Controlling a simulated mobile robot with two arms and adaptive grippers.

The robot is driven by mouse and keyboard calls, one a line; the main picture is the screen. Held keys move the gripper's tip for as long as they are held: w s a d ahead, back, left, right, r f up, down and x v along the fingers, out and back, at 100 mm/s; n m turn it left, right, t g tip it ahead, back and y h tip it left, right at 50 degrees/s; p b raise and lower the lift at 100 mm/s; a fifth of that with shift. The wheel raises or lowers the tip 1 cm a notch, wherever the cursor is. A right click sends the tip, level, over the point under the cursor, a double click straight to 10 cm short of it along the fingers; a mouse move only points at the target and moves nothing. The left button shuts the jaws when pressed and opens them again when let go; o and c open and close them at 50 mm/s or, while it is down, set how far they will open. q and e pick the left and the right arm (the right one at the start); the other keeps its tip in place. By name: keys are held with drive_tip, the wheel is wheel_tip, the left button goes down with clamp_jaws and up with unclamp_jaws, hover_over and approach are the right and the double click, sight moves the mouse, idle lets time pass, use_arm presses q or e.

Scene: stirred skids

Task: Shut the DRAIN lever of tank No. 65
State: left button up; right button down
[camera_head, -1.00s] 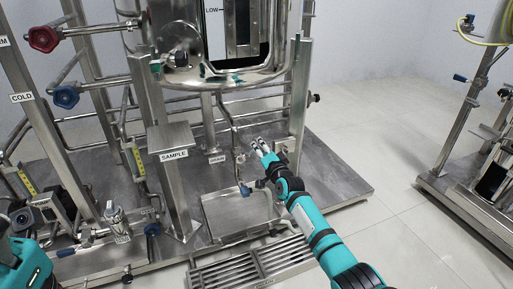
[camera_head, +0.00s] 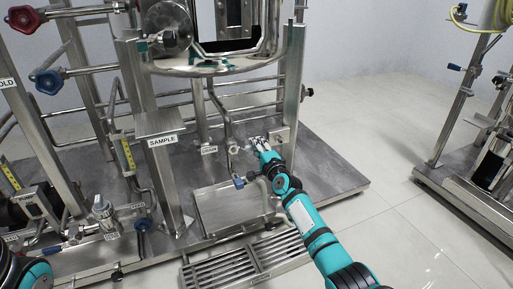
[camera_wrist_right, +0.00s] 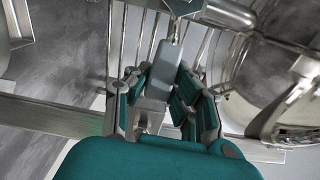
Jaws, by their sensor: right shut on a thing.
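The tank (camera_head: 215,62) stands on a steel skid, and no tank number is readable. A small DRAIN label (camera_head: 209,150) hangs below it, left of my right gripper (camera_head: 257,143). In the right wrist view, my right gripper (camera_wrist_right: 160,90) is shut on a grey, flat-sided handle (camera_wrist_right: 163,68), which I take to be the drain lever. A rod leads from the handle's far end to metal fittings. In the head view the fingers mostly hide this handle. My left arm shows only at the lower left edge; its gripper is out of view.
A SAMPLE stand (camera_head: 159,126) rises left of the label. A pipe with a blue-handled valve (camera_head: 239,182) is close below my right gripper. A floor grate (camera_head: 245,262) lies in front; open floor is at right.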

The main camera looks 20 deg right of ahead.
drive_tip(key=shift+s+f, duration=0.1)
drive_tip(key=shift+f, duration=0.3)
drive_tip(key=c, duration=1.1)
unclamp_jaws()
drive_tip(key=shift+r, duration=0.1)
drive_tip(key=s, duration=1.2)
drive_tip(key=shift+d, duration=0.25)
